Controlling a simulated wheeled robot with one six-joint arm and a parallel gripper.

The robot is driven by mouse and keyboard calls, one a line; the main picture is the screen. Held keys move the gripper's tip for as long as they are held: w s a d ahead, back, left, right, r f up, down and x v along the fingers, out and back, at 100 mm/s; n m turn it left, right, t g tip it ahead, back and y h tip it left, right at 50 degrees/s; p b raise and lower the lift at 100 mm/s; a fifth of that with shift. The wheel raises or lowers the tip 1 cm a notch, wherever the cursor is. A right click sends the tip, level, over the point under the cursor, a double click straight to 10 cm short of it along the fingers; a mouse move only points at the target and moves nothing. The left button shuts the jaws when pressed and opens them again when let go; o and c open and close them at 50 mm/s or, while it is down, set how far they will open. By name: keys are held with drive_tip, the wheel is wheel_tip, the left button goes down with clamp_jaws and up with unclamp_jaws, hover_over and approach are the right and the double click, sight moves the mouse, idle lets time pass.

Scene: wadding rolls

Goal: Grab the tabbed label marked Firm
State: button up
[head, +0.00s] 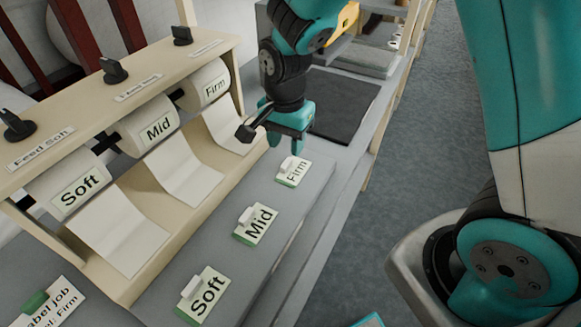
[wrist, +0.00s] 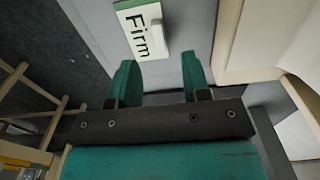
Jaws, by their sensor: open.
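The Firm label (head: 292,171) is a small cream card with a green edge and a raised pale tab. It lies flat on the grey bench, farthest back of the three labels. My gripper (head: 289,139) is just behind it in the head view, pointing down, with nothing between its fingers. In the wrist view, the Firm label (wrist: 142,30) lies ahead of the open teal fingers (wrist: 158,88), with its white tab (wrist: 158,35) roughly in line with the gap between them. The fingers look apart from the label.
The Mid label (head: 256,224) and Soft label (head: 204,295) lie nearer on the bench (head: 195,255). A wooden rack (head: 143,80) with Soft, Mid and Firm rolls and black knobs stands at left. A job card (head: 48,305) lies at front left. A dark mat (head: 340,105) lies behind my gripper.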

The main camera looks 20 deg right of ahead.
sight(286, 163)
drive_tip(key=shift+s+a+f+p, duration=0.1)
drive_tip(key=shift+f+p, duration=0.1)
drive_tip(key=shift+f, duration=1.15)
drive_tip(key=shift+s+f+p, duration=0.1)
drive_tip(key=shift+f+p, duration=0.1)
drive_tip(key=shift+f, duration=1.15)
clamp_jaws()
